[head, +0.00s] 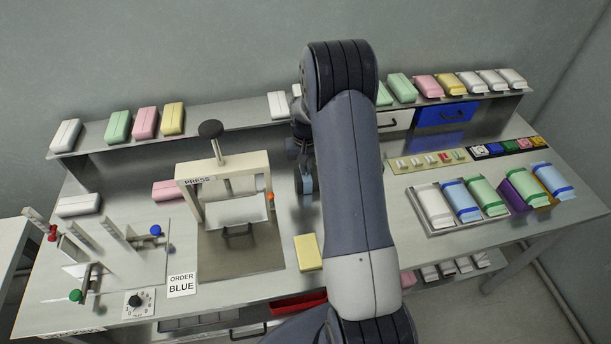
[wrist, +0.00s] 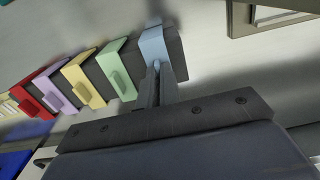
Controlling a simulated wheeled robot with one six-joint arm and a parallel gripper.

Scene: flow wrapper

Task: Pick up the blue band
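The blue band (wrist: 153,46) is a light blue bracket with a tab. It stands at the right end of a row of coloured bands in the wrist view. My gripper (wrist: 158,72) is at this band, with its two dark fingers close together on either side of the tab. The fingers look shut on it. In the head view my arm hides most of the row, and a light blue piece (head: 307,184) shows just left of the arm.
Beside the blue band stand green (wrist: 117,70), yellow (wrist: 84,82), purple (wrist: 53,92) and red (wrist: 36,92) bands. The press (head: 238,215) stands left of my arm. A yellow block (head: 308,252) lies in front. A tray of packs (head: 447,232) is at right.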

